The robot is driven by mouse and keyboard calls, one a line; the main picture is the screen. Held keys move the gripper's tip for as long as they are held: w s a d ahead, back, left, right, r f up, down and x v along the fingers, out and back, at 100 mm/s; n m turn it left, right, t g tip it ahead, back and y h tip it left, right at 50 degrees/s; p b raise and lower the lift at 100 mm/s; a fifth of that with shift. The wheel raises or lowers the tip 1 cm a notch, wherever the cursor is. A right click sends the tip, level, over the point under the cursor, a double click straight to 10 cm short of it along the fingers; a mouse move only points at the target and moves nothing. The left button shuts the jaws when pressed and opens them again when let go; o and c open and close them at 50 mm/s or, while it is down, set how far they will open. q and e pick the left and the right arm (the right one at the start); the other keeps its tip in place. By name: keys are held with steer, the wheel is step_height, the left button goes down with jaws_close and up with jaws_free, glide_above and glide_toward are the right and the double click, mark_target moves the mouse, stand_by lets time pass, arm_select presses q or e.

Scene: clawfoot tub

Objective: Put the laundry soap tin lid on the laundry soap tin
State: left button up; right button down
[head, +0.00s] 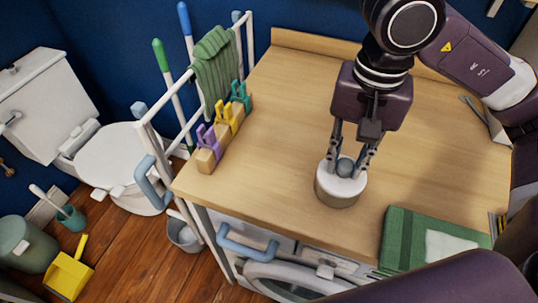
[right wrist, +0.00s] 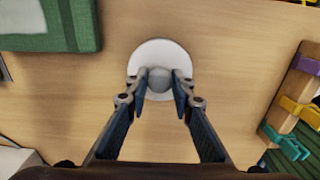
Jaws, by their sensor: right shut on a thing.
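The laundry soap tin (head: 337,196) stands upright on the wooden counter, a short beige cylinder. The white laundry soap tin lid (head: 334,184) with a round grey knob (head: 345,167) is at the tin's top; I cannot tell whether it is fully seated. In the right wrist view the lid (right wrist: 160,55) shows as a white disc that hides the tin below. My right gripper (head: 350,172) points down with its fingers on either side of the knob, shut on it; it also shows in the right wrist view (right wrist: 159,88). My left gripper is not in view.
A wooden block (head: 208,152) with purple, yellow and teal clips stands at the counter's left edge. A green folded cloth (head: 405,240) lies at the front right. A white rack with a green towel (head: 215,65) stands left of the counter. The counter's middle is clear.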

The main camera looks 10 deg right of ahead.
steer(key=shift+f, duration=0.1)
steer(key=c, duration=1.6)
jaws_free()
